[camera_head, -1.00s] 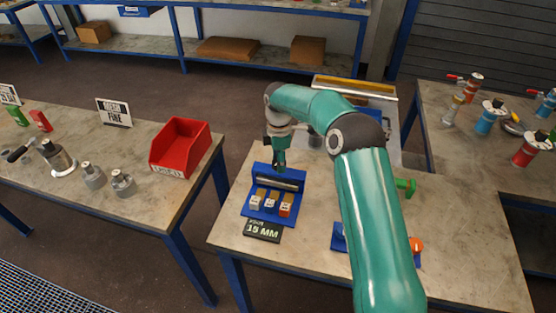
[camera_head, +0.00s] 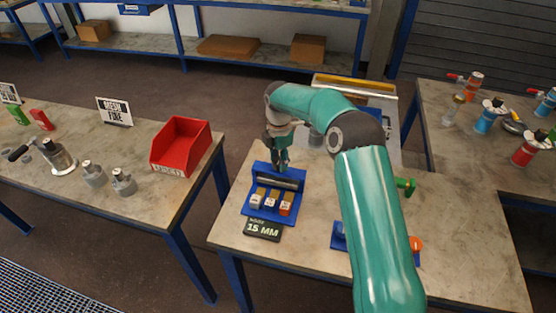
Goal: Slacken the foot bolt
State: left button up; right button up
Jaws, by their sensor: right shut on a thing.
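My right gripper (camera_head: 281,162) points down at the back of a blue holder (camera_head: 262,208) on the middle table. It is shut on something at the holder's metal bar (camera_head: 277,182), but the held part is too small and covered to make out. Small blocks in front of the bar include an orange-marked one (camera_head: 286,208). A dark sign reading 15 MM (camera_head: 263,229) lies in front of the holder. I cannot pick out a foot bolt. My left gripper is not in view.
A red bin (camera_head: 181,147) stands on the left table, with grey flanged parts (camera_head: 94,174) to its left. A green piece (camera_head: 405,187) and an orange knob (camera_head: 416,244) lie right of my arm. Red and blue vessels (camera_head: 530,147) stand on the right table.

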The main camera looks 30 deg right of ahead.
aim_at(278, 160)
jog(key=o, duration=1.1)
jog(key=shift+a, duration=0.1)
jog(key=shift+o, duration=0.2)
jog(key=shift+r, duration=0.5)
notch_tip(278, 160, up, 11)
jog(key=shift+f, duration=0.2)
